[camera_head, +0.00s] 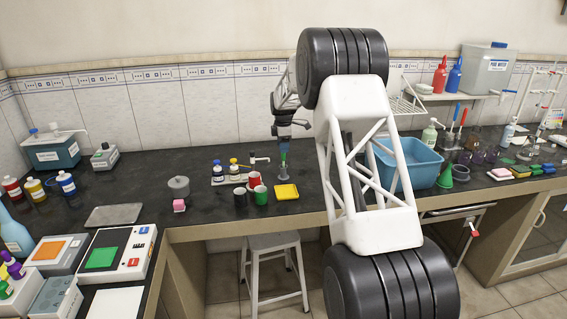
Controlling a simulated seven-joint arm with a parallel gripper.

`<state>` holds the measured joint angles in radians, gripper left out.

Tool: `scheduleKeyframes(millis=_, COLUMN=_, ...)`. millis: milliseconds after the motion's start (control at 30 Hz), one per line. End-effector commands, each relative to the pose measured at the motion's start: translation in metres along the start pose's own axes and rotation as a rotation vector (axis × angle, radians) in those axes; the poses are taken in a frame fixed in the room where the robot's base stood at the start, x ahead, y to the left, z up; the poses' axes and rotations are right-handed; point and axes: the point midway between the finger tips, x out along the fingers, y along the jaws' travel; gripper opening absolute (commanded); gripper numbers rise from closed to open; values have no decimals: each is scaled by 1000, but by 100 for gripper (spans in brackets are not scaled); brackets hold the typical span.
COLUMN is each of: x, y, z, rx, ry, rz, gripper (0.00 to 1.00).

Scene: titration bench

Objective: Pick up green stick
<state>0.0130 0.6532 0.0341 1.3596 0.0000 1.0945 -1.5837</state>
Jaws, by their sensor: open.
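My gripper (284,138) hangs over the bench, open, small and partly dark in this view. Directly below it, a thin upright green stick (284,159) shows, with a bluish part at its top close to the fingertips. I cannot tell whether the fingers surround it or are just above it. The stick's lower end is near the back of the yellow tray (286,192).
Black, red and green cups (261,195) stand just left of the yellow tray, with small bottles (217,170) behind. A blue basin (420,165) stands right, partly behind my arm. A pink block (179,205) and grey weight (179,187) lie left.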

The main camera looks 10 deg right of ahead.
Motion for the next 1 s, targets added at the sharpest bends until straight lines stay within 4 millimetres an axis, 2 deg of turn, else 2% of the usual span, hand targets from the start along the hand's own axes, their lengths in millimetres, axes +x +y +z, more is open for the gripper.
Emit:
scheduleKeyframes(millis=233, x=8, y=0, z=0, rx=0, ry=0, rz=-2, gripper=50)
scheduleKeyframes(millis=633, x=48, y=-1, z=2, rx=0, ry=0, rz=-1, gripper=50)
scheduleKeyframes(millis=1000, x=52, y=-1, z=2, rx=0, ry=0, rz=0, gripper=50)
